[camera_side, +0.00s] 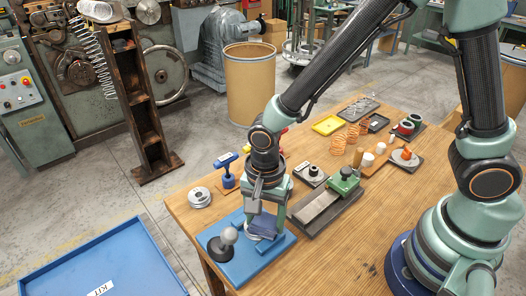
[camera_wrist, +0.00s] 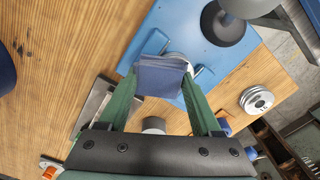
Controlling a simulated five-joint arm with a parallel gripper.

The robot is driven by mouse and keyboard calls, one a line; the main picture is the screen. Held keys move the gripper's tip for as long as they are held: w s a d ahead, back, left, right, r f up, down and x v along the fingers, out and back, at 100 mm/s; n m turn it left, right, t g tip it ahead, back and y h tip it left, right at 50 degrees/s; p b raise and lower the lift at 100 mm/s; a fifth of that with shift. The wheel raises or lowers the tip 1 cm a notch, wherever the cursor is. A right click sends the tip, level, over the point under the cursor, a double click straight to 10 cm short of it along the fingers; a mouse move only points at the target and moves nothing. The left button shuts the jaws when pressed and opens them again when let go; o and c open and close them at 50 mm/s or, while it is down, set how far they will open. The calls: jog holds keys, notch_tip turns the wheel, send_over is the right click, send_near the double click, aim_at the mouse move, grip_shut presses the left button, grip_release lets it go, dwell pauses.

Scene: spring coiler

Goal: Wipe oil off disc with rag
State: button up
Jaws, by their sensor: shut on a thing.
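My gripper (camera_side: 264,212) points down over the blue plate (camera_side: 274,249) at the table's front left corner. In the wrist view, the fingers of my gripper (camera_wrist: 161,80) are shut on a folded dark blue rag (camera_wrist: 161,74). The rag (camera_side: 263,224) also shows low between the fingers in the side view. A pale round disc (camera_wrist: 179,58) peeks out beyond the rag on the plate, mostly covered. The rag is at or just above the disc; contact cannot be told. Any oil on it is hidden.
A grey ball knob on a black round base (camera_side: 219,247) stands on the plate, left of my gripper. Silver rings (camera_side: 200,197) and a blue-handled tool (camera_side: 227,172) sit behind. A green-clamped block (camera_side: 325,205) lies right. Bare wood is free at front right.

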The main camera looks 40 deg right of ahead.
jog(key=shift+s+a, duration=0.1)
jog(key=shift+a, duration=0.2)
jog(key=shift+d, duration=0.15)
jog(key=shift+w+d, duration=0.35)
jog(key=shift+d, duration=0.25)
jog(key=shift+r, duration=3.5)
